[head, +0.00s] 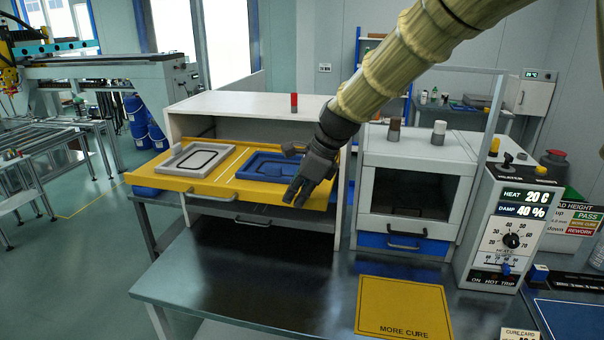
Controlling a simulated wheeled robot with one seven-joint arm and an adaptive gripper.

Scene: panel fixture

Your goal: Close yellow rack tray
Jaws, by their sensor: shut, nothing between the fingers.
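The yellow rack tray (213,190) is pulled out of the white rack cabinet (262,106), projecting forward past its front opening. On the tray sit a grey frame part (173,160) at left and a blue frame part (245,167) at right. My gripper (296,197) is shut and empty. It appears at the tray's front right, over the right part of the front edge, pointing down and left.
A handle (252,222) shows below the tray. Right of the rack stands a white oven (418,158) with a blue drawer (403,247), then a control box (505,225). A yellow mat (403,305) lies on the dark bench (240,290). The bench before the rack is clear.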

